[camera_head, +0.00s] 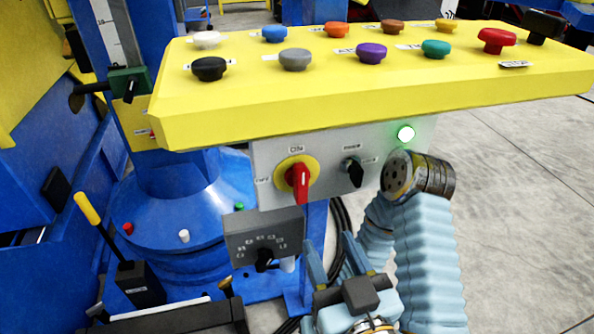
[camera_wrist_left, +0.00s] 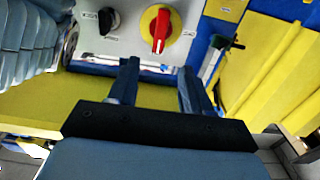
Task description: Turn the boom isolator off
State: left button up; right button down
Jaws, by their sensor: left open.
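The boom isolator is a red rotary handle (camera_head: 299,182) on a yellow round plate, on the grey panel below the yellow console. ON is printed above it and OFF to its left. The handle stands upright, in line with ON. It also shows, upside down, in the left wrist view (camera_wrist_left: 160,30). My left gripper (camera_head: 334,252) is open and empty, below and slightly right of the handle, apart from it. In the left wrist view its two fingers (camera_wrist_left: 157,72) point toward the panel, with the handle beyond the gap between them. My right gripper is not in view.
A small black selector (camera_head: 352,172) and a lit green lamp (camera_head: 406,133) are right of the handle. A dark grey dial box (camera_head: 263,226) hangs below it. The yellow console (camera_head: 330,112), with several coloured buttons, overhangs the panel. A blue column stands at left.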

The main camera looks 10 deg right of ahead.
aim_at(303, 186)
pick_arm(q)
jog(key=w, duration=0.9)
jog(key=w+p, duration=0.1)
jog(key=w, duration=0.3)
jog(key=shift+w+a, duration=0.25)
jog(key=shift+w, duration=0.1)
grip_shut()
